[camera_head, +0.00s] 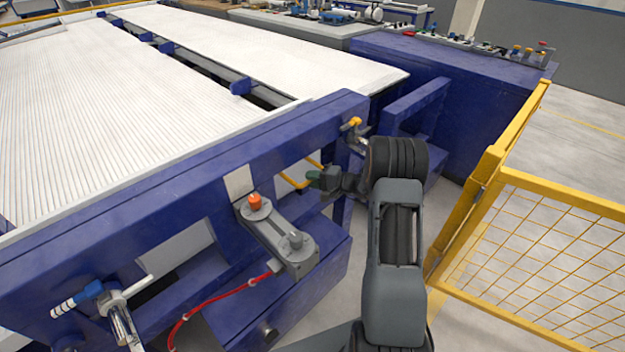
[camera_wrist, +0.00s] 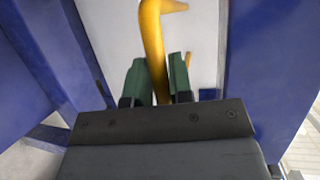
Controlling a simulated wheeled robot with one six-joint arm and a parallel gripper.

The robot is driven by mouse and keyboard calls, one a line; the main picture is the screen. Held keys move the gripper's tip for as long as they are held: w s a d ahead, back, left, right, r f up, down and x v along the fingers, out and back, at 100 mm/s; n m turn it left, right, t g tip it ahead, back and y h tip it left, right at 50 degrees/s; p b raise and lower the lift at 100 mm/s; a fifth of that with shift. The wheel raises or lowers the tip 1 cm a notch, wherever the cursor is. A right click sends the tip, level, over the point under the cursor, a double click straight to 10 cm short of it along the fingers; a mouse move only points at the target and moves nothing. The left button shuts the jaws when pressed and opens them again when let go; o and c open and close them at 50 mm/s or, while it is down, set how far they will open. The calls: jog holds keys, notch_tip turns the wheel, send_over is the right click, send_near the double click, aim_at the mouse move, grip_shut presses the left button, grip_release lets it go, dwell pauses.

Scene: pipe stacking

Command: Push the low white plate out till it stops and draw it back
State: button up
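The low white plate (camera_wrist: 110,35) fills the back of the wrist view between blue frame walls. A small part of it shows in the head view (camera_head: 313,163), under the blue beam. A bent yellow handle (camera_wrist: 152,38) stands in front of the plate; it also shows in the head view (camera_head: 292,182). My gripper (camera_wrist: 159,75) has green fingers, one on each side of the handle's bar, and they appear to touch it on both sides. In the head view my gripper (camera_head: 314,180) reaches in below the beam. The handle's lower end is hidden by my gripper.
A grey latch arm with an orange knob (camera_head: 255,203) sits left of my gripper. A red cable (camera_head: 215,304) hangs below it. A blue beam (camera_head: 205,170) runs above. A yellow mesh fence (camera_head: 545,245) stands close on the right.

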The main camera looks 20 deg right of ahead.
grip_shut()
jog(key=shift+s+d+f, duration=0.1)
jog(key=shift+s+d, duration=0.05)
jog(key=shift+s, duration=0.05)
jog(key=s+d+b, duration=0.3)
jog(key=s+d, duration=0.1)
jog(key=s, duration=0.5)
jog(key=shift+b, duration=0.3)
jog(key=shift+o, duration=1.3)
grip_release()
jog(key=shift+s+d, duration=0.2)
jog(key=shift+o, duration=0.9)
jog(key=shift+w+a, duration=0.1)
jog(key=shift+a, duration=0.05)
